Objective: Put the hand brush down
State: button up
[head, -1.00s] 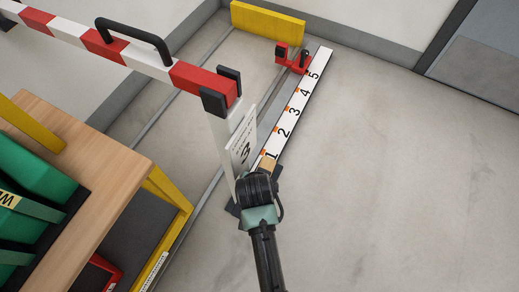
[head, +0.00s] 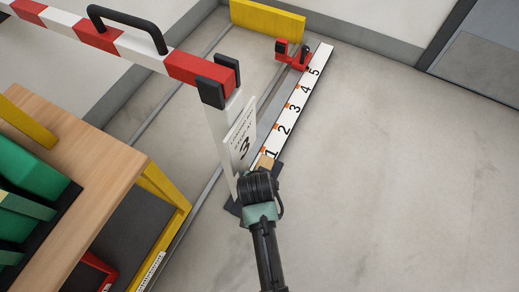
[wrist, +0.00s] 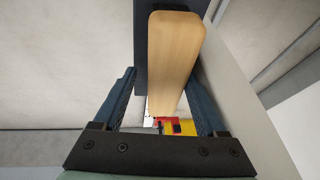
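The hand brush shows in the wrist view as a long pale wooden body (wrist: 174,50) with a dark strip along its left side. It passes between the two fingers of my gripper (wrist: 163,68), which appear closed against its sides at the tips. In the head view only a small tan end of the brush (head: 266,162) shows just beyond my gripper (head: 262,174). The gripper is beside a white post, near the "1" end of a numbered strip (head: 293,108). The rest of the brush is hidden in the head view, and its height above the floor is unclear.
A red-and-white bar (head: 138,46) with a black handle meets the white post (head: 222,135), which bears a "3" sign (head: 240,138). A wooden-topped bench (head: 95,165) with green boxes stands left. A red bracket (head: 292,55) is at the strip's far end. Floor at right is clear.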

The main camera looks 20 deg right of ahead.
jog(key=shift+w+a+f+b, duration=0.1)
jog(key=shift+w+b, duration=0.1)
jog(key=shift+b, duration=0.5)
jog(key=p+v, duration=1)
jog(key=v, duration=0.3)
jog(key=shift+r, duration=0.2)
jog(key=shift+s+f, duration=0.1)
